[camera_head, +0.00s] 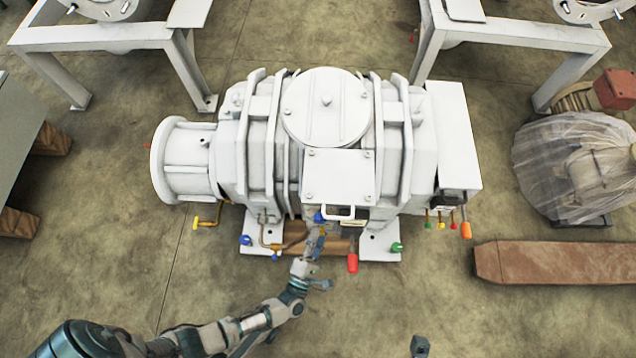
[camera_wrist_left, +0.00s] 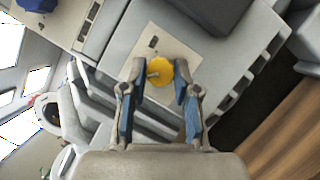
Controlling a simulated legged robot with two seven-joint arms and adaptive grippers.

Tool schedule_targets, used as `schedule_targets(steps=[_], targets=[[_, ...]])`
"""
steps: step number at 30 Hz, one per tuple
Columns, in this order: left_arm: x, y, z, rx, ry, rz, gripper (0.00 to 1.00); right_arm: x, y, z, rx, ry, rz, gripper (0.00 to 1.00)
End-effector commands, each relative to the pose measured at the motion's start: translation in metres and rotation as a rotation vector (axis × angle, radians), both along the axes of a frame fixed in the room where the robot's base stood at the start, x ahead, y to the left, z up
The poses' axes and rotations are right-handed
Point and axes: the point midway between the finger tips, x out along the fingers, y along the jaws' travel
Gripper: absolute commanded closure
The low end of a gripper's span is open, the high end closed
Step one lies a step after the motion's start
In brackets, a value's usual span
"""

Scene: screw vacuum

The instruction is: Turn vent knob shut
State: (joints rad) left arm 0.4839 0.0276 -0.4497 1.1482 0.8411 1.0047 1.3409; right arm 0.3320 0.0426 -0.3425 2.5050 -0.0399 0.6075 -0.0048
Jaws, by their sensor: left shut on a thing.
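The white vacuum pump (camera_head: 400,150) stands on the floor in the middle of the head view. My left gripper (camera_head: 317,238) reaches its front, below the white handle. In the left wrist view a round yellow knob (camera_wrist_left: 174,70) with a small pin sits on a pale plate on the machine. The fingers of my left gripper (camera_wrist_left: 160,95) are on either side of this knob and shut on it. The knob is mostly hidden by the gripper in the head view. A small grey part, probably my right gripper (camera_head: 420,346), shows at the bottom edge; its fingers cannot be made out.
A blue knob (camera_head: 320,217), a red handle (camera_head: 352,263) and a green knob (camera_head: 397,247) are close to my left gripper. A yellow crank (camera_head: 208,222) is on the left. A brown wooden beam (camera_head: 560,262) lies at right. The floor in front is clear.

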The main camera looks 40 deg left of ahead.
Motion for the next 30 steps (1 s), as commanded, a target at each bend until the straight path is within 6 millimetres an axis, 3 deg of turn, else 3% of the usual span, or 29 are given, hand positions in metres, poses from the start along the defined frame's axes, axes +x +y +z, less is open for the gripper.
schedule_targets(steps=[1, 6, 7, 9, 10, 20, 30], targets=[[-0.005, 0.000, -0.008, -0.002, 0.018, 0.000, 1.00, 0.000, 0.000, -0.002, 0.000, 0.002, 0.000, 1.00], [-0.005, 0.000, -0.008, -0.002, 0.019, -0.001, 1.00, 0.000, 0.000, -0.002, 0.000, 0.002, 0.000, 1.00], [-0.005, 0.000, -0.008, -0.002, 0.019, -0.001, 0.65, 0.001, 0.000, -0.002, 0.000, 0.002, 0.000, 1.00], [-0.004, 0.000, -0.008, -0.001, 0.019, -0.001, 0.48, 0.000, 0.000, -0.002, 0.000, 0.002, 0.000, 1.00], [-0.004, 0.000, -0.008, -0.001, 0.017, 0.000, 0.45, 0.000, 0.000, -0.002, 0.000, 0.002, 0.000, 1.00], [-0.005, -0.001, -0.003, -0.001, 0.008, -0.001, 0.45, -0.002, 0.001, 0.001, -0.003, -0.003, 0.000, 1.00], [-0.056, -0.014, -0.016, -0.002, 0.012, -0.002, 0.45, -0.003, 0.000, 0.001, -0.001, -0.003, 0.001, 1.00]])
